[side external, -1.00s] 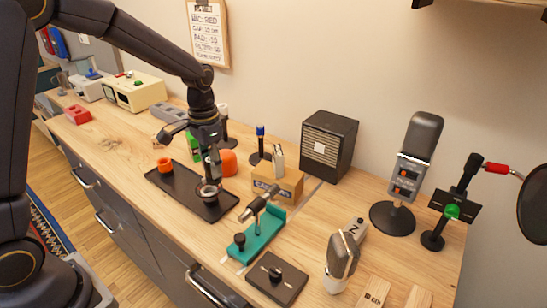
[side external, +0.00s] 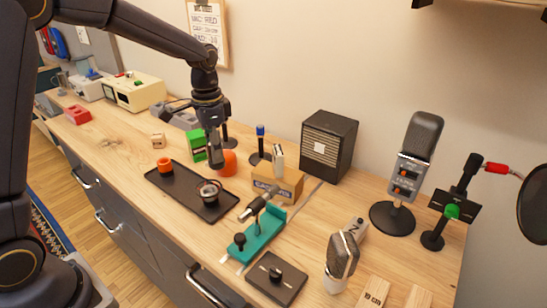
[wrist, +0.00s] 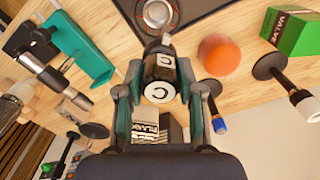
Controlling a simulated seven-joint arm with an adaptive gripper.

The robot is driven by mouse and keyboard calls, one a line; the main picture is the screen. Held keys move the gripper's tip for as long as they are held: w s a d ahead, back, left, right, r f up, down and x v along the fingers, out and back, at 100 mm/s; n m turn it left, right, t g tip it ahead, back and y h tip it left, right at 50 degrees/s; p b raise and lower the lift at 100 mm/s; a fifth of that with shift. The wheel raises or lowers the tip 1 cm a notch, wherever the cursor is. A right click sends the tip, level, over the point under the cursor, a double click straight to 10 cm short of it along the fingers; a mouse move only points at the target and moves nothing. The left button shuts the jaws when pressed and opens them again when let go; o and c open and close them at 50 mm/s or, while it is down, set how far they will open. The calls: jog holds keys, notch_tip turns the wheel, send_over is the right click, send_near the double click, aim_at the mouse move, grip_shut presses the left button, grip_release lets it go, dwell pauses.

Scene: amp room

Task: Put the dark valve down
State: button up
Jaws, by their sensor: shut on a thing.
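My gripper (side external: 215,160) is shut on the dark valve (wrist: 160,82), a small dark piece with pale markings, seen between the fingers in the wrist view. In the side view the fingers mostly hide it. The gripper is above the black tray (side external: 176,190), near its back edge. A round metal-rimmed cup (side external: 208,191) is at the tray's near right end, and it also shows in the wrist view (wrist: 157,13).
Behind the tray are a green valve box (side external: 196,146) and an orange ball (side external: 230,163). To the right are a cardboard box (side external: 277,185), a teal stand (side external: 260,235) and a dark speaker (side external: 330,146). Wood is clear left of the tray.

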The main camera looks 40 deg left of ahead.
jog(key=w+f, duration=0.2)
jog(key=w, duration=0.1)
jog(key=w+f, duration=0.6)
jog(key=w, duration=0.1)
jog(key=shift+a+f, duration=0.15)
jog(key=shift+a, duration=0.05)
jog(key=shift+f, duration=1.45)
jog(key=o, duration=0.9)
jog(key=shift+f, duration=0.15)
